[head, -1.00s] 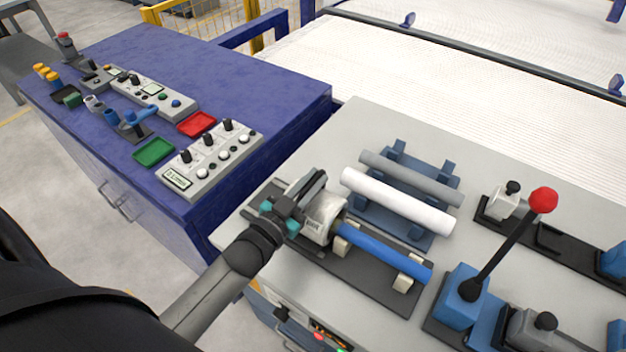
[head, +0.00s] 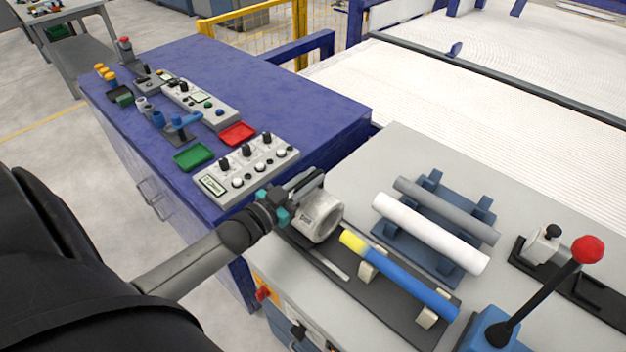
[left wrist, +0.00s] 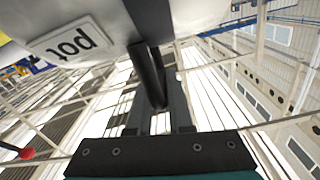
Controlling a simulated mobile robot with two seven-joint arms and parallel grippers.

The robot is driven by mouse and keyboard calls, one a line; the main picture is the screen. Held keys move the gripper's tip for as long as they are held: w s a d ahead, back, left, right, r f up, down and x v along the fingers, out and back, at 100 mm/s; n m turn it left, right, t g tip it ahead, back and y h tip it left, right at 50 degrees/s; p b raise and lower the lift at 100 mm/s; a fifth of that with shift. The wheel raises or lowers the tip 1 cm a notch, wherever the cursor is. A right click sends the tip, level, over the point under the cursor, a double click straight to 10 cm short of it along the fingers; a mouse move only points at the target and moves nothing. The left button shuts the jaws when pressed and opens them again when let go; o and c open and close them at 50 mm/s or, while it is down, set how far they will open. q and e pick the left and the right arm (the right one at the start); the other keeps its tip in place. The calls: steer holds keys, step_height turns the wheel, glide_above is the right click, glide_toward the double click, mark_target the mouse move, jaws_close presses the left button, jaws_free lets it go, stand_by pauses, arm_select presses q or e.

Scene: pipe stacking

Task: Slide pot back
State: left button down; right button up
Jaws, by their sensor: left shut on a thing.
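The pot (head: 321,217) is a light grey-white cylinder on a dark rail base (head: 345,268) on the grey bench. It stands at the left end of the rail, apart from the blue pipe (head: 405,285), whose yellow end (head: 352,242) faces it. In the left wrist view the pot (left wrist: 45,25) fills the upper left, with its "pot" label. My left gripper (head: 300,188) is at the pot's upper left side. It is shut on the pot's black handle (left wrist: 148,72), partly hidden by the fingers in the head view. My right gripper is out of view.
A white pipe (head: 430,233) and a grey pipe (head: 445,211) lie on a blue rack right of the pot. A red-knobbed lever (head: 545,290) stands at the lower right. A blue cabinet with a control box (head: 247,170) is close on the left.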

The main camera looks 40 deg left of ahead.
arm_select(q)
steer(key=c, duration=0.9)
jaws_free()
steer(key=shift+a, duration=0.35)
steer(key=shift+o, duration=0.2)
steer(key=shift+s, duration=0.1)
steer(key=shift+s, duration=0.25)
steer(key=s+a, duration=0.2)
steer(key=s, duration=1.2)
steer(key=shift+s+p, duration=0.2)
steer(key=shift+p, duration=0.2)
